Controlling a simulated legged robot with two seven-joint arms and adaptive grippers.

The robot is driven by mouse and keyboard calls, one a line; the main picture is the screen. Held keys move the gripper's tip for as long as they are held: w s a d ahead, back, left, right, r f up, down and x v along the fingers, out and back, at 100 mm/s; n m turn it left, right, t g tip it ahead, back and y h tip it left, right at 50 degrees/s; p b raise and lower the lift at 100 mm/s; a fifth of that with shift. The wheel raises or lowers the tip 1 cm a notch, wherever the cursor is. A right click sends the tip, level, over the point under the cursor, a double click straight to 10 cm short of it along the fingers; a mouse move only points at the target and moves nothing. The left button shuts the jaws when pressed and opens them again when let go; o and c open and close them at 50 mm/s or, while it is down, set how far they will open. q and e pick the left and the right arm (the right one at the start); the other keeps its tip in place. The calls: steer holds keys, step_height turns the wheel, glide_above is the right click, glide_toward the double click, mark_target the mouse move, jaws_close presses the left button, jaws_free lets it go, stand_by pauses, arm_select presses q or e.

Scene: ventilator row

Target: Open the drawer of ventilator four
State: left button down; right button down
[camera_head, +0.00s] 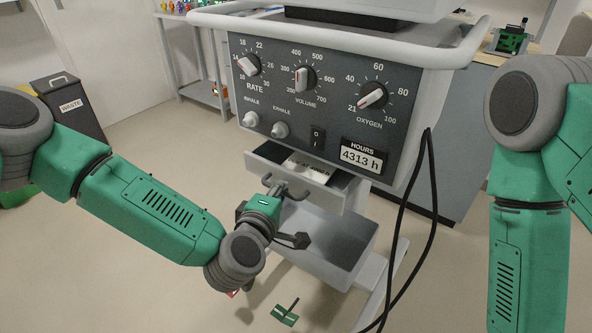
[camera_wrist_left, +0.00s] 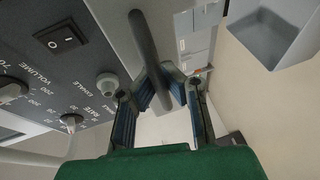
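The ventilator (camera_head: 325,95) stands in the middle of the head view, with an hours display (camera_head: 361,159) reading 4313 h. Below its panel the drawer (camera_head: 325,192) is partly pulled out, and a printed label (camera_head: 309,170) shows inside it. My left gripper (camera_head: 284,190) is at the drawer's front, around the handle (camera_head: 267,181). In the left wrist view the dark handle bar (camera_wrist_left: 148,42) runs between the two fingers (camera_wrist_left: 178,82), which close in on it. My right arm comes down at the right; its gripper is out of frame. No number four is legible.
A black cable (camera_head: 432,215) hangs at the ventilator's right side. A small green object (camera_head: 285,316) lies on the floor. A waste bin (camera_head: 70,108) and a shelf table (camera_head: 200,85) stand at the left.

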arm_select(q)
steer(key=s+a+p, duration=0.1)
steer(key=s+a, duration=0.3)
steer(key=s, duration=0.2)
steer(key=shift+a+f, duration=0.15)
steer(key=shift+a, duration=0.05)
steer(key=shift+s, duration=0.1)
steer(key=c, duration=1.9)
jaws_free()
steer(key=shift+p, duration=0.3)
steer(key=v, duration=1.1)
steer(key=shift+s+a, duration=0.2)
steer(key=shift+s, duration=0.2)
